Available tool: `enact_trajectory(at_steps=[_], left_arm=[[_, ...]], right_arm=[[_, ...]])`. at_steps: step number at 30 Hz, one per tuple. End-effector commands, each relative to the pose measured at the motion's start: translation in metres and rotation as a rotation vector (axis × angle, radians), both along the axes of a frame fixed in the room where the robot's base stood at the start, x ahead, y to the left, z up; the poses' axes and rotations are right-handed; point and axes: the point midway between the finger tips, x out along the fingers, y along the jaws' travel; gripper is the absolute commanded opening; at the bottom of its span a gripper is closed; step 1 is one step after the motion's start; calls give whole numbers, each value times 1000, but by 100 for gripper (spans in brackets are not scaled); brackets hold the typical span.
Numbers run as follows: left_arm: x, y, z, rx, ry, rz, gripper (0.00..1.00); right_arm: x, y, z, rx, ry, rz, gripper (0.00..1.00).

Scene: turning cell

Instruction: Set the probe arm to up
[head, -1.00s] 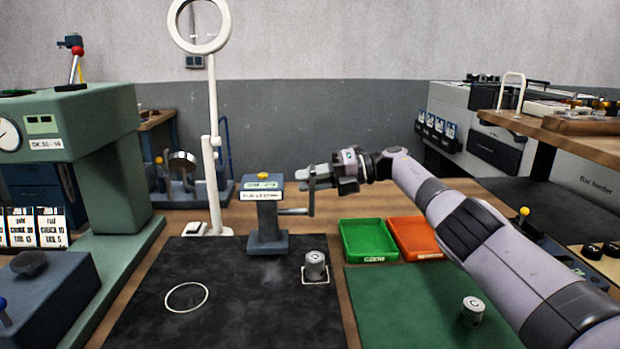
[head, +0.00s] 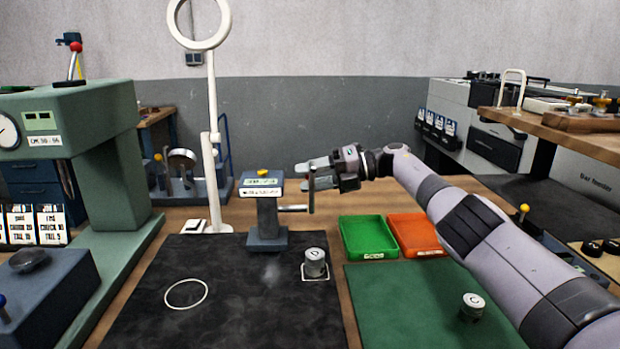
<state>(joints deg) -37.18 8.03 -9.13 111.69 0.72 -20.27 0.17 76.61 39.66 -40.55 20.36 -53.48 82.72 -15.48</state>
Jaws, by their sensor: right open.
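The gauge stand (head: 267,215) is a grey-blue post on a foot at the back edge of the black mat. It has a labelled head and a yellow button (head: 263,172) on top. Its probe arm (head: 293,208) is a thin grey bar that sticks out level to the right from the post. My right gripper (head: 306,170) is open at the right of the stand's head, above the probe arm's outer end. One finger hangs near the arm's tip; I cannot tell whether they touch. My left gripper is out of view.
A metal cylinder (head: 315,263) stands in a white square on the black mat (head: 240,310). Another cylinder (head: 472,306) stands on the green mat (head: 400,310). Green (head: 368,238) and orange (head: 415,235) trays lie behind. A white lamp pole (head: 212,130) rises left of the stand.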

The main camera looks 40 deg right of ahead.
Motion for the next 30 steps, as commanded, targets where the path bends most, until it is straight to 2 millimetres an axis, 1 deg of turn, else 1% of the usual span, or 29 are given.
enact_trajectory(at_steps=[7, 12, 17, 30], left_arm=[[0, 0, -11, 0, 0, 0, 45], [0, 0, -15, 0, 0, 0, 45], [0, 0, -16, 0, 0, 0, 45], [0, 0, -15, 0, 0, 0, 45]], right_arm=[[-20, -33, 6, 0, -2, -5, 45], [-32, -50, 11, -1, 1, -3, 45], [-37, -57, 13, 0, 2, -2, 45], [-37, -56, 13, 0, 2, -1, 45]])
